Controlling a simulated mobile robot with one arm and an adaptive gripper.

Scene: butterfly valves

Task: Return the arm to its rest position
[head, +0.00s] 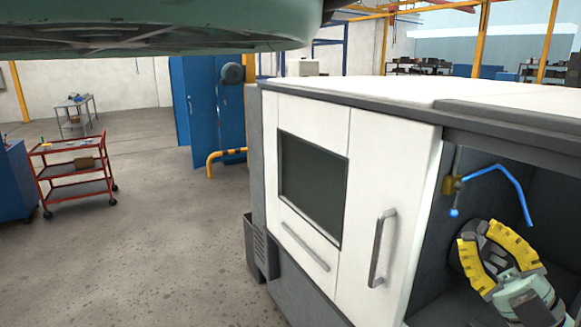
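My gripper (483,240) shows at the lower right in the head view, with yellow ridged fingers and a pale green body below them. It points up and to the left, in front of the dark open bay of a white machine (392,190). Its two fingers stand apart with a dark gap between them, and I see no object held there. The lower part of my arm is cut off by the frame's edge.
A blue bent tube (503,172) and a brass-coloured fitting (450,185) hang just above my gripper. The machine's door handle (382,247) is to the left. A red cart (75,168) and a blue cabinet (200,105) stand farther left. The floor between is clear.

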